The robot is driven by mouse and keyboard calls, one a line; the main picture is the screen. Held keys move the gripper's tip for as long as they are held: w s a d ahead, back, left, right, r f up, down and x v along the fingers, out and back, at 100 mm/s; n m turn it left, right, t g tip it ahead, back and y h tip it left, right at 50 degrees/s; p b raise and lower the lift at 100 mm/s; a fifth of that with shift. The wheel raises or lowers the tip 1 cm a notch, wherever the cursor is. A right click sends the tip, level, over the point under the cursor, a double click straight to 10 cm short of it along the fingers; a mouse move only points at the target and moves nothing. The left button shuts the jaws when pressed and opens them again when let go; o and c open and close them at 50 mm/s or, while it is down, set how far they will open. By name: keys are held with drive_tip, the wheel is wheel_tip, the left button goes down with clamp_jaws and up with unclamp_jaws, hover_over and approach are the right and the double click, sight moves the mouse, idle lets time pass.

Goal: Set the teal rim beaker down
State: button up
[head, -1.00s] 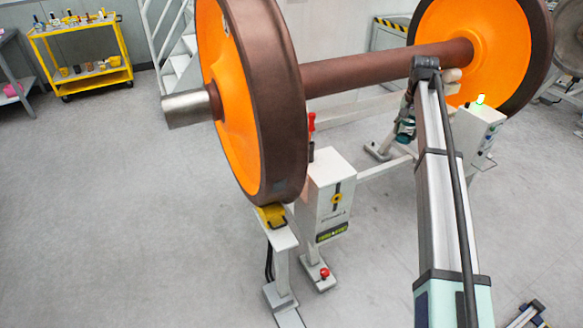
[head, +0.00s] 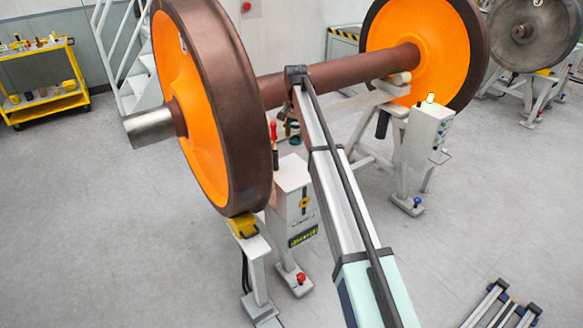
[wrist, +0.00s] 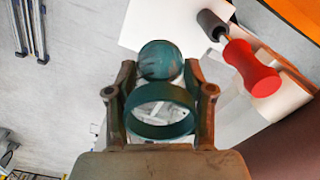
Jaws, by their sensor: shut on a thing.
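In the wrist view the teal rim beaker (wrist: 160,131) is between the two fingers of my gripper (wrist: 160,100), which is shut on it. Its teal ring faces the camera and looks open, with pale surface showing through. A rounded dark teal shape (wrist: 160,60) lies just past the ring; I cannot tell whether it is part of the beaker. In the head view my gripper is small and mostly hidden behind my arm, near the white box stand (head: 293,185). Whether the beaker touches any surface cannot be told.
A red-handled tool (wrist: 250,75) is close to the right of my gripper in the wrist view; it stands by the box stand in the head view (head: 273,132). The large orange-and-brown wheelset (head: 240,110) is close by. A yellow cart (head: 50,100) stands far left.

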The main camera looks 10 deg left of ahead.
sight(295, 141)
wheel_tip(295, 141, down, 16)
drive_tip(key=p, duration=0.3)
drive_tip(key=shift+r, duration=0.1)
idle(0.3)
drive_tip(key=o, duration=0.9)
drive_tip(key=shift+o, duration=0.7)
wheel_tip(295, 141, up, 12)
drive_tip(key=shift+r+b, duration=0.1)
drive_tip(key=shift+b, duration=1.15)
